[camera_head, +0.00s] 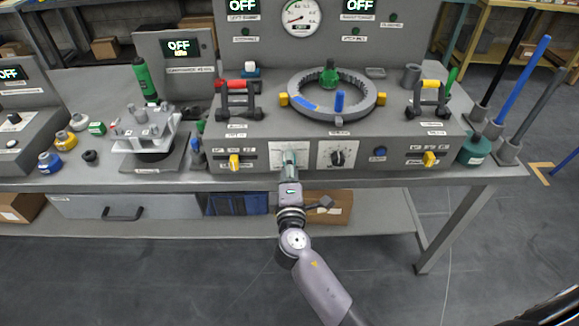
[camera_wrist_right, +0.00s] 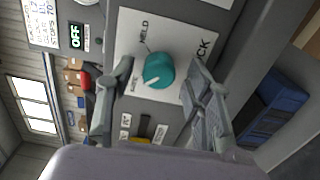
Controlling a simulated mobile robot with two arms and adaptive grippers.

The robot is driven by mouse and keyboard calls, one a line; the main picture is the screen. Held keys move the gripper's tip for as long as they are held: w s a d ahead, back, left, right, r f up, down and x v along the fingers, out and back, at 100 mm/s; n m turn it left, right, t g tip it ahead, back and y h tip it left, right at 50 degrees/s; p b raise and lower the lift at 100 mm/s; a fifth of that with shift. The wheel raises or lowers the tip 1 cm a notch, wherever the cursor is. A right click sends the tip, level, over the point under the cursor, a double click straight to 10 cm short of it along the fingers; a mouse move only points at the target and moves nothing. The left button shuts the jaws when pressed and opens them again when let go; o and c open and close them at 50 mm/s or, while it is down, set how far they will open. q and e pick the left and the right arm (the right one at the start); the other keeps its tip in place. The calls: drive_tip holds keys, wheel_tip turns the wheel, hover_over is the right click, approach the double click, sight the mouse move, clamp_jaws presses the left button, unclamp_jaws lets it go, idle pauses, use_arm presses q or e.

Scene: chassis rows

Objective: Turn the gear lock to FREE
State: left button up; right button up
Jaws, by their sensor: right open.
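A round teal knob (camera_wrist_right: 158,70) sits on a white labelled plate (camera_wrist_right: 183,32) in the right wrist view. Its white mark points to the lower left of that picture. The printed words around it are only partly readable, so I cannot tell which one it marks or confirm FREE. My right gripper (camera_wrist_right: 160,82) is open, with one finger on each side of the knob; contact is not clear. In the head view my right gripper (camera_head: 289,160) covers the knob at the front panel, and the plate (camera_head: 275,153) shows around it. My left gripper is not in view.
Beside the plate is a black dial (camera_head: 337,157) on another white plate. Yellow levers sit left (camera_head: 234,162) and right (camera_head: 430,159) on the panel. Above is a grey ring (camera_head: 300,100) with a blue post. The grey bench edge (camera_head: 390,180) runs below.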

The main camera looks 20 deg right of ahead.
drive_tip(key=v, duration=1.2)
idle(0.4)
wheel_tip(320, 180, down, 20)
drive_tip(key=s+g+y, duration=0.3)
drive_tip(key=g, duration=0.2)
drive_tip(key=s+d+f+m+g+y, duration=0.1)
drive_tip(key=s+f+m+g, duration=0.1)
drive_tip(key=s+f, duration=0.45)
drive_tip(key=s+f+m+g, duration=0.1)
drive_tip(key=s+f+g, duration=0.15)
drive_tip(key=f, duration=0.75)
drive_tip(key=s+d+f+m+g, duration=0.2)
drive_tip(key=s+f, duration=0.3)
drive_tip(key=s, duration=0.4)
drive_tip(key=s+d+f+m+g, duration=0.2)
drive_tip(key=s+d+f+m, duration=0.1)
drive_tip(key=s, duration=0.6)
drive_tip(key=s+d+f+m+g+y, duration=0.1)
drive_tip(key=s+d+f+m+g, duration=0.2)
drive_tip(key=s+f, duration=0.5)
drive_tip(key=shift+s+d+m+p, duration=0.35)
drive_tip(key=shift+s+m, duration=0.15)
drive_tip(key=shift+m, duration=0.2)
